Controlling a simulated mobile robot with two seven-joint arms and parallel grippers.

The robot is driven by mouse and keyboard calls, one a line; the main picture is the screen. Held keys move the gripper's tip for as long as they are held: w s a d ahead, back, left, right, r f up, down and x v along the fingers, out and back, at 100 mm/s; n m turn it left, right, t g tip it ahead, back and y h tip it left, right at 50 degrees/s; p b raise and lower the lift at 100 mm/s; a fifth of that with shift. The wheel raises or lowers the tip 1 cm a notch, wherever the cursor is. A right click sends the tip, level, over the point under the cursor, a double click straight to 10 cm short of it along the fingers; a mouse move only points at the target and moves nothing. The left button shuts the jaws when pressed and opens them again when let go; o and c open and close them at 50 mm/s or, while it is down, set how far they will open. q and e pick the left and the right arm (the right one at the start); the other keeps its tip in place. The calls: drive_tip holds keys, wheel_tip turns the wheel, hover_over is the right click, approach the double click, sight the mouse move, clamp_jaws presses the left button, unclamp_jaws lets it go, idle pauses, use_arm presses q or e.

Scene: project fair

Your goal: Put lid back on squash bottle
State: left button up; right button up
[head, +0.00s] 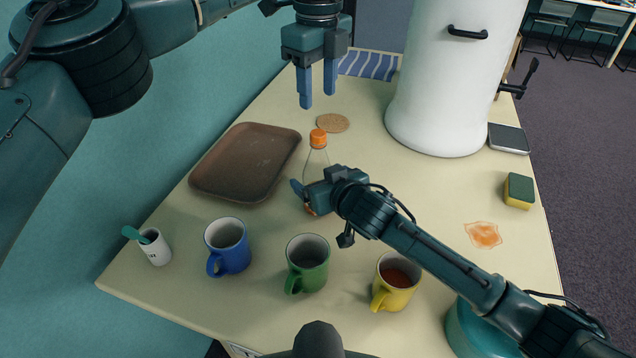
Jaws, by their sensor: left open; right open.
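The clear squash bottle (316,162) stands upright near the middle of the table. Its orange lid (318,138) sits on top of the neck; I cannot tell whether it is tight. My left gripper (318,98) is open and empty, pointing down above the lid and apart from it. My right gripper (303,196) is open at the bottle's lower part, with one blue finger showing on its left side. The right hand hides much of the lower bottle, and I cannot tell whether it touches. A bit of orange shows below the hand.
Blue (228,247), green (307,264) and yellow (396,283) mugs stand in front. A brown tray (245,162) lies left, a cork coaster (333,123) behind. A white dispenser (446,80) stands at the back. A sponge (519,191) and an orange spill (483,235) are right.

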sight(318, 133)
drive_tip(key=shift+w+a+f, duration=0.2)
drive_tip(key=shift+w+a, duration=0.05)
drive_tip(key=shift+w, duration=0.25)
drive_tip(key=shift+c, duration=0.2)
drive_tip(key=c, duration=1.6)
use_arm(q)
drive_tip(key=shift+n, duration=0.5)
use_arm(e)
clamp_jaws()
use_arm(q)
drive_tip(key=n, duration=0.2)
drive_tip(key=shift+n, duration=0.4)
drive_tip(key=n, duration=0.5)
drive_tip(key=shift+f, duration=4)
drive_tip(key=shift+c, duration=0.2)
